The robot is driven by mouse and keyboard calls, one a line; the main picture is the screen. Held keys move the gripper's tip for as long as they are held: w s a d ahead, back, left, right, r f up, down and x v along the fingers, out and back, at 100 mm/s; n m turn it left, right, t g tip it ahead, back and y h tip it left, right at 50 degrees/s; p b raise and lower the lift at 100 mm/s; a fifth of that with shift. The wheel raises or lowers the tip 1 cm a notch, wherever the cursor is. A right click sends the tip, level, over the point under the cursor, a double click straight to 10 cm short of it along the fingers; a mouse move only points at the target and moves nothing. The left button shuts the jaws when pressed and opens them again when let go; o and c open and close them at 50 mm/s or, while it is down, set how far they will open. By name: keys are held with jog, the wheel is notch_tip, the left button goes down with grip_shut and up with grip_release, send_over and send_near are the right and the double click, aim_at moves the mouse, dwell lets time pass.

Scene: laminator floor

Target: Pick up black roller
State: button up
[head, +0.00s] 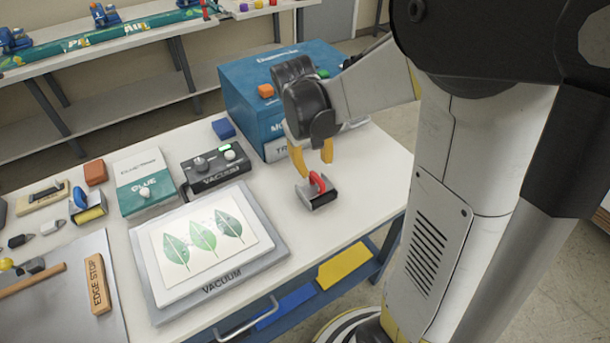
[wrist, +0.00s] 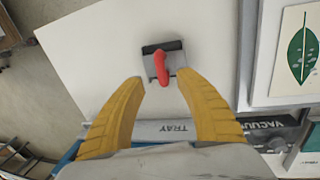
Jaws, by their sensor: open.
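The black roller (head: 325,198) sits on the white table near its right edge, in a grey metal frame with a red handle on top. In the wrist view the roller (wrist: 151,49) lies just beyond my fingertips, its red handle pointing toward the gap between them. My gripper (head: 312,163) is open and empty, pointing down just above and behind the roller in the head view. Its two yellow fingers also show in the wrist view (wrist: 160,78), one to each side of the handle's near end. I see no contact with the roller.
A teal machine (head: 240,110) labelled TRAY stands close behind my gripper. A vacuum board (head: 270,255) with a leaf print lies to the left. A vacuum control box (head: 216,167), a glue box (head: 140,182) and a second roller with a blue handle (head: 80,197) stand farther left. The table around the roller is clear.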

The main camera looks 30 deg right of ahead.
aim_at(318, 178)
jog(key=f+b, duration=0.1)
jog(key=f, duration=0.1)
jog(key=d+f+b, duration=0.1)
jog(key=f, duration=0.1)
jog(key=f+b, duration=0.1)
jog(key=f, duration=0.2)
jog(key=shift+d+f, duration=0.1)
jog(key=shift+d, duration=0.05)
jog(key=shift+c, duration=0.5)
grip_shut()
